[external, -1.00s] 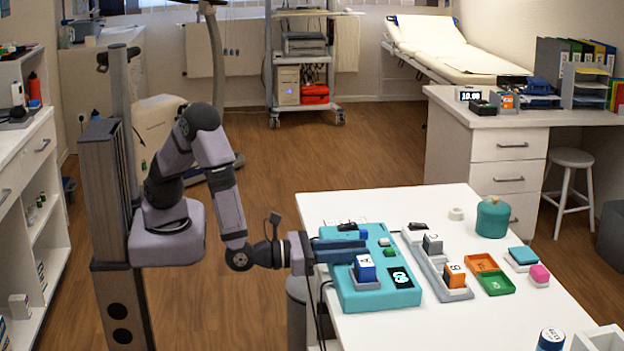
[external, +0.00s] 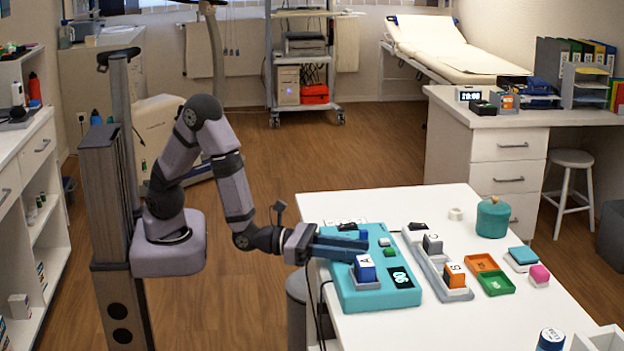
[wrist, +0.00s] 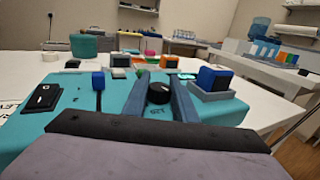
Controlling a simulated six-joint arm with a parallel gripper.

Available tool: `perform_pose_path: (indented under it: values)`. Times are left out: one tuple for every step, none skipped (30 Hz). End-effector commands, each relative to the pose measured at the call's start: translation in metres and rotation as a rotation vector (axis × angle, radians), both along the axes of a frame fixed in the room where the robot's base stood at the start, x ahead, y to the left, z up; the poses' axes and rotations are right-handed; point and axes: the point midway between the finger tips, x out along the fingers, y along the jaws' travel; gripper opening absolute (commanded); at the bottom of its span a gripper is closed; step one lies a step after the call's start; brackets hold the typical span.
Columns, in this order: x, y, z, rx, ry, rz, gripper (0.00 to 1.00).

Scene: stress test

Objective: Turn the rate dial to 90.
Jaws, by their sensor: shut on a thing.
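The teal device (external: 345,297) lies on the white table's near left part. It carries a black display (external: 400,277) with white digits too small to read surely; they may be 90. The black rate dial (wrist: 159,93) sits between my fingers in the wrist view. My gripper (external: 352,246) reaches over the device from the left, shut on the dial. The fingers hide the dial in the external view. A blue block in a grey holder (external: 365,268) stands beside the fingers; it also shows in the wrist view (wrist: 212,80).
A blue lever-like knob (wrist: 98,82) and a black switch (wrist: 43,97) are on the device, left of the dial in the wrist view. A grey rack with blocks (external: 438,265), orange and green trays (external: 482,263) and a teal jar (external: 493,218) stand farther right.

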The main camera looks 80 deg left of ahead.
Motion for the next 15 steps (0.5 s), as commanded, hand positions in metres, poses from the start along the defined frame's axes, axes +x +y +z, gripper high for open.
perform_pose_path:
  values:
    - [0.0003, -0.0001, 0.0011, -0.001, -0.002, 0.000, 0.03]
    - [0.0003, -0.0001, 0.0011, -0.001, -0.002, 0.000, 0.03]
    - [0.0004, -0.0002, 0.0012, -0.001, -0.003, 0.000, 0.03]
    - [0.0004, -0.0002, 0.0012, -0.001, -0.003, 0.001, 0.03]
    - [0.0003, -0.0002, 0.0013, -0.001, -0.003, 0.001, 0.03]
    - [0.0003, -0.0002, 0.0013, -0.001, -0.003, 0.001, 0.30]
    - [0.0003, -0.0002, 0.0013, -0.001, -0.003, 0.001, 0.37]
    - [0.0003, -0.0002, 0.0013, -0.001, -0.003, 0.001, 0.43]
    - [0.0003, -0.0002, 0.0012, -0.001, -0.003, 0.001, 0.43]
    - [0.0003, -0.0002, 0.0012, -0.001, -0.003, 0.001, 0.43]
    - [0.0003, -0.0002, 0.0011, -0.001, -0.002, 0.001, 0.43]
    - [0.0002, -0.0002, 0.0010, -0.001, -0.002, 0.001, 0.43]
    - [0.0002, -0.0002, 0.0010, -0.001, -0.002, 0.001, 0.43]
    - [0.0002, -0.0002, 0.0009, -0.001, -0.002, 0.001, 0.43]
    - [0.0002, -0.0002, 0.0008, -0.001, -0.002, 0.001, 0.43]
